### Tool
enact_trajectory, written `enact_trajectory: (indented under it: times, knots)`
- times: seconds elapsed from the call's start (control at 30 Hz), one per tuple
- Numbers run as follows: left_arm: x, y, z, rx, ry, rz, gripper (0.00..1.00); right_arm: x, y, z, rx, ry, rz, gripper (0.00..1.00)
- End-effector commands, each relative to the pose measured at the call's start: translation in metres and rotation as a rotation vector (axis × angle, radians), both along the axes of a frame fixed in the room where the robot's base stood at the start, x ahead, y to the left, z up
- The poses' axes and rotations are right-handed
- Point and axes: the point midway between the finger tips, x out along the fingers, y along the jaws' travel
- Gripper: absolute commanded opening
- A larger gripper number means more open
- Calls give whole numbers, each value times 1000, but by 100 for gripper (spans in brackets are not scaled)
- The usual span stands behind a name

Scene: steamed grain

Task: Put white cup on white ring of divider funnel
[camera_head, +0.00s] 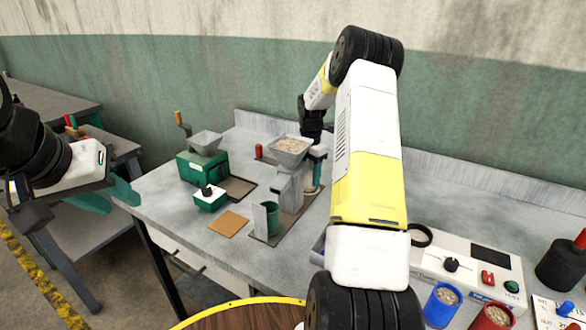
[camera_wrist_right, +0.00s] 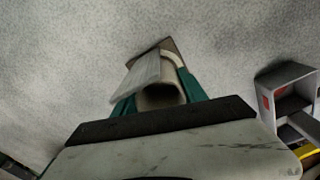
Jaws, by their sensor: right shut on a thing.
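My right gripper (camera_wrist_right: 160,100) is shut on a pale, hollow thing (camera_wrist_right: 159,96) between its green fingers in the right wrist view. It may be the white cup, but its shape is partly hidden. In the head view this gripper (camera_head: 316,175) points down behind and right of a grey metal funnel (camera_head: 290,146) that holds grain on a grey stand. I cannot make out the white ring there. My left gripper (camera_head: 112,198) is open and empty, left of the table, with its green fingers apart.
A control panel (camera_head: 468,264) and blue (camera_head: 441,305) and red (camera_head: 492,318) grain cups are at the right.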

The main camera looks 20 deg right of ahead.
Motion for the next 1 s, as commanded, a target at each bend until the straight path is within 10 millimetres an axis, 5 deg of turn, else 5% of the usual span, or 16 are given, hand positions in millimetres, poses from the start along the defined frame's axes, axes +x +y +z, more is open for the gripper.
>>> enact_trajectory:
  times: [0.07,0.1,0.2,0.57,1.0]
  knots:
    - [0,0,0,0,0,0,36,0,0,-3,1,1,0,10]
    - [0,0,0,0,0,0,36,0,0,-2,1,1,0,58]
    - [0,0,0,0,0,0,36,0,0,-2,1,0,0,72]
    - [0,0,0,0,0,0,36,0,0,3,-1,-1,0,72]
    - [0,0,0,0,0,0,36,1,0,87,1,-4,-1,72]
